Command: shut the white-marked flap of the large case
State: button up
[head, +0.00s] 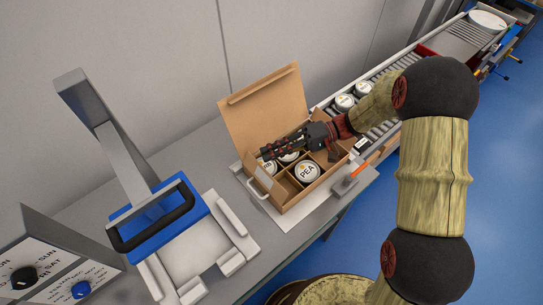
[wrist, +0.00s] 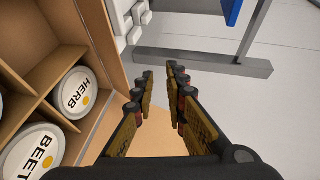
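The large case (head: 304,203) is a brown cardboard box with dividers, standing on the bench. Its tall flap (head: 262,104) at the back stands open, leaning away. I cannot make out a white mark on it. Labelled tubs sit in the compartments, including a PEA tub (head: 307,171), a HERB tub (wrist: 76,92) and a BEET tub (wrist: 33,152). My gripper (head: 266,153) reaches across the case from the right, its tips over the left part. In the wrist view its fingers (wrist: 160,78) are apart with nothing between them, beside the case's cardboard edge (wrist: 98,35). My gripper hides part of the tubs.
A blue-and-grey device (head: 160,215) with a black handle stands left of the case. A control box with dials (head: 48,262) is at the lower left. A roller conveyor (head: 385,130) carrying more tubs (head: 345,101) runs behind to the right. A wall rises behind the bench.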

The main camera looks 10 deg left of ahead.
jog(key=shift+o, duration=0.4)
jog(key=s+a+r+n+g+h+p, duration=0.1)
jog(key=s+a+r+n+h+p, duration=0.1)
jog(key=s+a+r+p, duration=0.1)
notch_tip(320, 180, up, 3)
jog(key=shift+s+a+f+n+g, duration=0.1)
jog(key=shift+s+a+n+g, duration=0.2)
jog(key=shift+s+a, duration=0.35)
jog(key=n+t+h+p, duration=0.1)
jog(key=t+h+p, duration=0.2)
jog(key=t+h, duration=0.35)
send_near(265, 171)
notch_tip(265, 171, down, 2)
jog(key=w+a+g+h, duration=0.1)
jog(key=a+g+h, duration=0.1)
jog(key=x, duration=0.8)
jog(key=shift+a+b, duration=0.1)
jog(key=shift+b, duration=0.3)
jog(key=shift+c, duration=0.9)
grip_shut()
